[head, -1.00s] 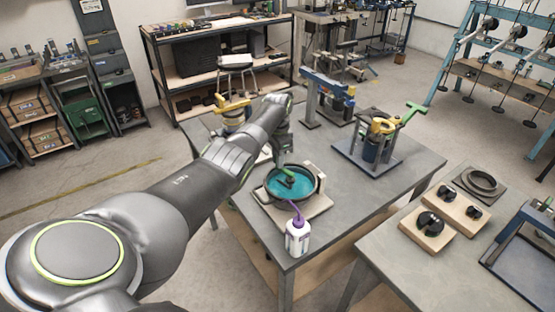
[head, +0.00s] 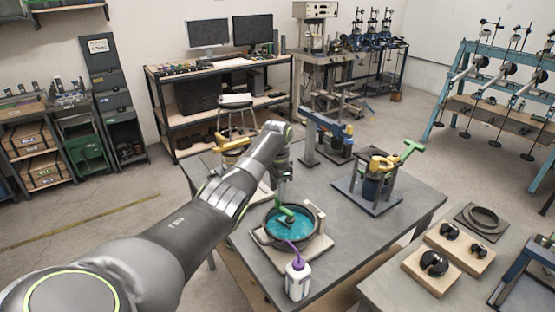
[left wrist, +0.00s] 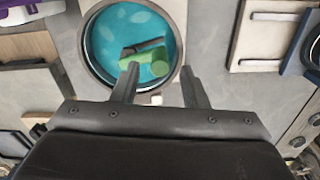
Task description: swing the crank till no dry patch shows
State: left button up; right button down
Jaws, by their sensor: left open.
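A round dark pan (head: 259,236) with a teal surface (head: 284,236) sits on a pale board on the table. A crank with a green upright grip (head: 287,211) and a dark arm stands in it. My left gripper (head: 284,192) hangs over the pan, open. In the left wrist view the pan (left wrist: 88,52) is seen from above, and the crank's green knob (left wrist: 159,68) appears between my open fingertips (left wrist: 160,74); contact cannot be told. Some slightly paler patches show on the teal surface (left wrist: 112,25). My right gripper is not in view.
A white bottle (head: 298,281) with a purple spout stands in front of the pan. A fixture with yellow and green parts (head: 376,184) and a blue-topped clamp (head: 328,133) stand behind to the right.

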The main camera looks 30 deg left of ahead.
pick_arm(q)
notch_tip(320, 180, up, 13)
jog(key=b, duration=0.1)
jog(key=shift+r, duration=0.2)
jog(key=shift+f, duration=0.1)
dwell(0.7)
